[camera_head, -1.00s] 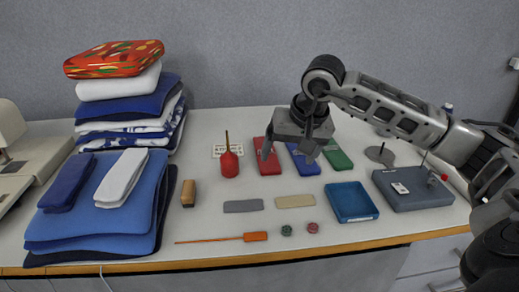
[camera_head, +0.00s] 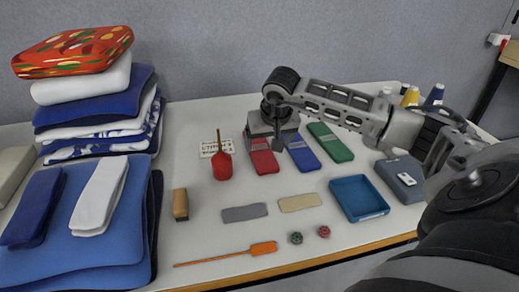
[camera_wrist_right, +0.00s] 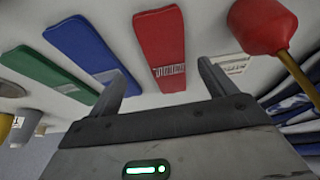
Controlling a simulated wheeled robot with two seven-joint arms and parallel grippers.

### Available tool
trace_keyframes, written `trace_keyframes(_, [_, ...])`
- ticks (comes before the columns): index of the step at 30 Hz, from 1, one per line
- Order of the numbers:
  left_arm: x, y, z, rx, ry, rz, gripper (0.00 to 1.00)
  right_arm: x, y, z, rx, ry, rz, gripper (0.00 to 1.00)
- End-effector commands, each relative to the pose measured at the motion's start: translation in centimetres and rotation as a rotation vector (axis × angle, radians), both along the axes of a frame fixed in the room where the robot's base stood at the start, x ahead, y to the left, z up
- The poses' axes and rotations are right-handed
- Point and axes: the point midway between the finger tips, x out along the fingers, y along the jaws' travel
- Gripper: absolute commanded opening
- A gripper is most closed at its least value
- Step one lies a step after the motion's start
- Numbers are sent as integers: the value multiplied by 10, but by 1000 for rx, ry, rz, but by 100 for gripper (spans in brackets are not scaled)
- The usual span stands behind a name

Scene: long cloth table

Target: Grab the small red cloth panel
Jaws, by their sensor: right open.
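My right gripper (camera_head: 264,148) is open and empty, over the far end of the red panel. In the wrist view its two fingers (camera_wrist_right: 161,82) are apart, with the labelled end of the red panel between them in the picture. I cannot tell the exact height above it. My left gripper is not in view.
A blue panel (camera_head: 301,152) and a green panel (camera_head: 330,142) lie to the right. A blue tray (camera_head: 358,198) is at front right. Folded cloth stacks (camera_head: 95,215) fill the left side.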

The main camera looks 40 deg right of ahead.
Motion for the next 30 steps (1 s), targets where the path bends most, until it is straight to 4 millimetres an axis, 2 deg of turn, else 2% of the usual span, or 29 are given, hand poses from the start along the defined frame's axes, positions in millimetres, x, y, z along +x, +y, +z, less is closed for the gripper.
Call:
trace_keyframes(10, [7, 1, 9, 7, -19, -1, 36, 19, -1, -41, 3, 2, -1, 84])
trace_keyframes(19, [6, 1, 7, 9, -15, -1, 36, 21, -3, -47, 1, 0, 0, 84])
trace_keyframes(20, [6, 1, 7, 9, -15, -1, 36, 21, -3, -47, 1, 0, 0, 81])
trace_keyframes(25, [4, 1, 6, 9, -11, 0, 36, 21, -3, -47, 1, 0, 0, 35])
trace_keyframes(30, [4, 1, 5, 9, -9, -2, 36, 21, -3, -47, 0, -1, 0, 34])
